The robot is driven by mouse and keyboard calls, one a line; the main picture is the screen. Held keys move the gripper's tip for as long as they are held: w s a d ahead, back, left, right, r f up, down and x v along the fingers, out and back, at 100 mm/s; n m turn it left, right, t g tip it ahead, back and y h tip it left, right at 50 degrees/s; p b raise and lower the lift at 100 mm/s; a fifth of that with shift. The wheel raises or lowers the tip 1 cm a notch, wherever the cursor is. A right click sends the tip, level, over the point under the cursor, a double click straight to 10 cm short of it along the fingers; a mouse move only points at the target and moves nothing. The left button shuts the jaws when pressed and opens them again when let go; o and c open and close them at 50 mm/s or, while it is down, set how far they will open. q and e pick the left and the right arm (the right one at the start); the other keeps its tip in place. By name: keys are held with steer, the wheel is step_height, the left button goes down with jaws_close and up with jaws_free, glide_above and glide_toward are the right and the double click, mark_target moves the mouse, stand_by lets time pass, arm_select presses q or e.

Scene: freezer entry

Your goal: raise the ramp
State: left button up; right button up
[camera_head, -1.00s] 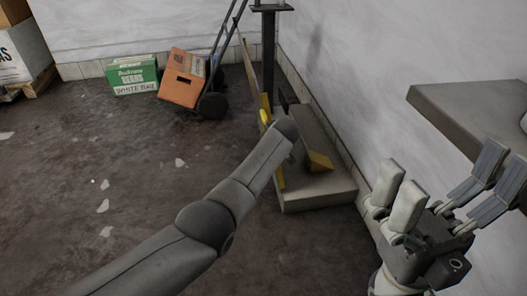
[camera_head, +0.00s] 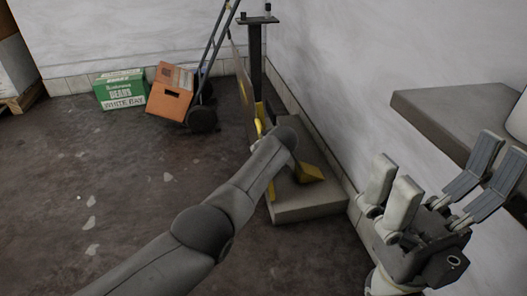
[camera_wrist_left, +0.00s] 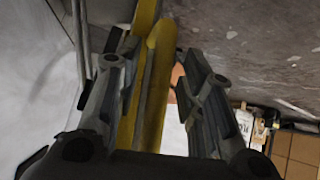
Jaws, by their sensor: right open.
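A thin upright panel with yellow edging (camera_head: 245,98), which looks like the ramp, stands on edge by the wall, beside a low grey slab (camera_head: 310,208). A yellow wedge (camera_head: 311,173) sits on the slab. My left arm reaches to the panel's near end; its wrist hides the fingers in the head view. In the left wrist view, my left gripper (camera_wrist_left: 155,62) has its fingers apart on either side of a yellow bar (camera_wrist_left: 152,95). A gap shows between the bar and the right finger. My right gripper (camera_head: 435,178) is open and empty at the right.
A dark post (camera_head: 256,60) stands behind the slab. A hand truck (camera_head: 212,60) with an orange crate (camera_head: 168,104) stands at the back, beside a green box (camera_head: 120,100). A grey shelf (camera_head: 450,108) juts from the right wall near my right gripper. The floor at left is clear.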

mark_target(263, 125)
arm_select(q)
step_height(263, 125, up, 10)
stand_by(0.7)
